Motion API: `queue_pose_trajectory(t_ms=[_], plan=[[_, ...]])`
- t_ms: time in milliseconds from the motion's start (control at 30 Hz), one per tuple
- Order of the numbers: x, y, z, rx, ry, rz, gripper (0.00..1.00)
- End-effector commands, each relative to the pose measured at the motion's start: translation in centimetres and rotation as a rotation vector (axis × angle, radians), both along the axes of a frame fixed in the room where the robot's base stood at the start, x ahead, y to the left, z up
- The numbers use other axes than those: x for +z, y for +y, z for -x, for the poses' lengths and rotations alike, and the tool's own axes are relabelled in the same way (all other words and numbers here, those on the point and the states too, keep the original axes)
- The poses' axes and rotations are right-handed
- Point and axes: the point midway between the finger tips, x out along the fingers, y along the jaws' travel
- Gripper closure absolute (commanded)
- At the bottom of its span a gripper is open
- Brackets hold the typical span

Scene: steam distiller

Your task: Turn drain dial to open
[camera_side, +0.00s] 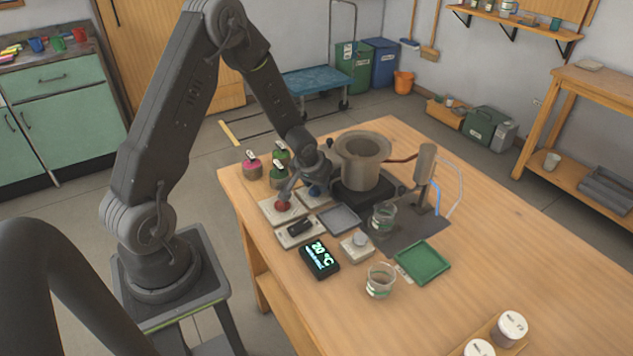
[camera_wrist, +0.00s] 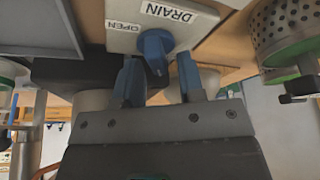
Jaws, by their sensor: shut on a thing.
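The blue drain dial (camera_wrist: 152,45) sits on a pale plate (camera_wrist: 195,18) marked DRAIN, with a small OPEN label (camera_wrist: 124,26) to the left of the dial in the wrist view. The lettering appears upside down there. My gripper (camera_wrist: 158,72) has one finger on each side of the dial's narrow grip and is shut on it. The dial's grip points down the picture, toward my gripper, not at the OPEN label. In the side view my gripper (camera_side: 312,181) is low over the blue dial (camera_side: 316,191), partly hiding it.
A red dial (camera_side: 283,204) is close on the left, with jars (camera_side: 252,168) behind it. A large grey pot (camera_side: 362,160) stands close on the right. A black display (camera_side: 320,258) reads 20 °C. Glass beakers (camera_side: 380,281) and a green tray (camera_side: 424,262) stand nearer the front.

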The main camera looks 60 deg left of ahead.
Motion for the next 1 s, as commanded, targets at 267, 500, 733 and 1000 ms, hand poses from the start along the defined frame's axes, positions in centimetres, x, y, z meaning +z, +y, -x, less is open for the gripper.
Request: queue_pose_trajectory(t_ms=[267,500,733,1000], plan=[[0.1,0.0,0.0,0.001,0.000,0.000,0.60],[0.3,0.0,0.1,0.002,-0.001,-0.001,0.60],[3.0,-0.5,1.0,0.002,-0.003,-0.002,0.60],[7.9,-1.6,2.8,0.001,-0.005,-0.002,0.60]])
